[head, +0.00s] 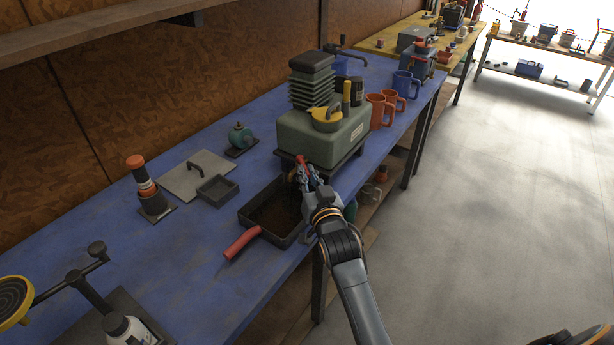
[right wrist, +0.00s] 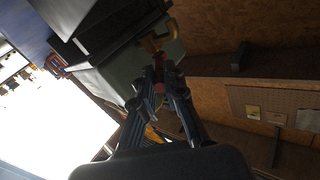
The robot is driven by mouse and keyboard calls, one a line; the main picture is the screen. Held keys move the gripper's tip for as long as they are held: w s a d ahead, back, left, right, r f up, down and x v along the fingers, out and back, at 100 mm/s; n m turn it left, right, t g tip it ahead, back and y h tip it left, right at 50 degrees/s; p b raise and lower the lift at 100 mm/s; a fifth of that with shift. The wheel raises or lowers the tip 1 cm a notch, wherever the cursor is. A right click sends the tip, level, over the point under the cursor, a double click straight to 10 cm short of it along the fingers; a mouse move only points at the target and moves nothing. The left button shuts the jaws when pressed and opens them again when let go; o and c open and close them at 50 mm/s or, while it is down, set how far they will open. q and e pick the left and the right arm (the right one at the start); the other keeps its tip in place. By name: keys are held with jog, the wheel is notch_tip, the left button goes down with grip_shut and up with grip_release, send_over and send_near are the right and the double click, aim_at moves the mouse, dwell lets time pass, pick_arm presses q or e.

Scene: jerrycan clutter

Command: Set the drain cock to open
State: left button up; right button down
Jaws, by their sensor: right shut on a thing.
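The grey-green tank (head: 318,136) stands on a dark stand on the blue bench. The drain cock's red handle (head: 300,159) shows at the tank's lower front, and it also shows in the right wrist view (right wrist: 158,72). My right gripper (head: 304,174) is at the cock, its fingers shut on the red handle. In the right wrist view the two fingertips (right wrist: 164,74) meet around the red part. The gripper hides much of the cock, so I cannot tell the exact angle of its handle. My left gripper is not in view.
Orange mugs (head: 380,110) and a blue mug (head: 403,86) stand behind the tank. A grey plate (head: 190,180) lies left.

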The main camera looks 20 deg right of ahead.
jog(key=c, duration=1.4)
grip_release()
jog(key=shift+s, duration=0.1)
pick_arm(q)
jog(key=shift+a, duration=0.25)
pick_arm(e)
jog(key=s, duration=0.8)
jog(key=s+a, duration=0.1)
jog(key=s, duration=0.2)
jog(key=shift+s, duration=0.4)
